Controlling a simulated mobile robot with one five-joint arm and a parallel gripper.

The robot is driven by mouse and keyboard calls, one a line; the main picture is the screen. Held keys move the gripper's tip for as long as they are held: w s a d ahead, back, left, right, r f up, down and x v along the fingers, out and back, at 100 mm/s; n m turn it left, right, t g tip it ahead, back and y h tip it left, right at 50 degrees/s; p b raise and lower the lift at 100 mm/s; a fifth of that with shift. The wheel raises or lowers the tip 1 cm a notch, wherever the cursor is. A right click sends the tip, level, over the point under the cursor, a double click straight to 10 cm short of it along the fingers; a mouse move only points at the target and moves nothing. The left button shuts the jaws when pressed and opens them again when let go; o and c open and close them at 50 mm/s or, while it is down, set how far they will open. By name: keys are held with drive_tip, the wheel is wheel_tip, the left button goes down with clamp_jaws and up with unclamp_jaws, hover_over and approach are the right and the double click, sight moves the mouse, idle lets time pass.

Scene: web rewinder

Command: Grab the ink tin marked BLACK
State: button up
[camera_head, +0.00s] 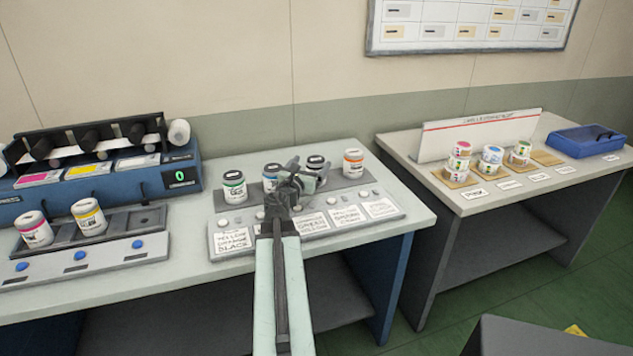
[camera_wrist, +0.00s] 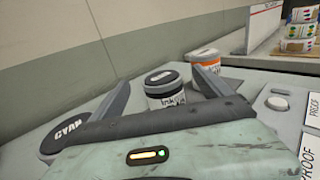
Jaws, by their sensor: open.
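The tin with a black lid and black band (camera_head: 317,165) stands upright in the row on the table, partly hidden by my gripper in the head view. In the wrist view this black tin (camera_wrist: 163,88) appears between my two fingers, lying a little ahead of them; its small label is not clearly readable. My gripper (camera_head: 297,177) is open and empty, its fingers spread in the wrist view (camera_wrist: 160,80). The tin marked CYAN (camera_wrist: 66,136) is close by the left finger. The orange-banded tin (camera_wrist: 206,64) is behind the right finger.
A green-banded tin (camera_head: 234,187) stands at the row's left end. Printed cards (camera_head: 312,222) and round buttons lie in front of the row. A blue machine (camera_head: 185,178) holds magenta and yellow tins at left. A second table (camera_head: 410,142) stands right, across a gap.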

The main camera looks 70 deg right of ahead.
drive_tip(key=f, duration=0.1)
drive_tip(key=f+b, duration=0.1)
drive_tip(key=shift+d+f, duration=0.35)
drive_tip(key=shift+f, duration=0.05)
drive_tip(key=shift+d+r, duration=0.2)
drive_tip(key=shift+d, duration=0.35)
drive_tip(key=d, duration=0.5)
drive_tip(key=shift+d, duration=0.4)
clamp_jaws()
wheel_tip(320, 180, up, 10)
drive_tip(key=p, duration=1)
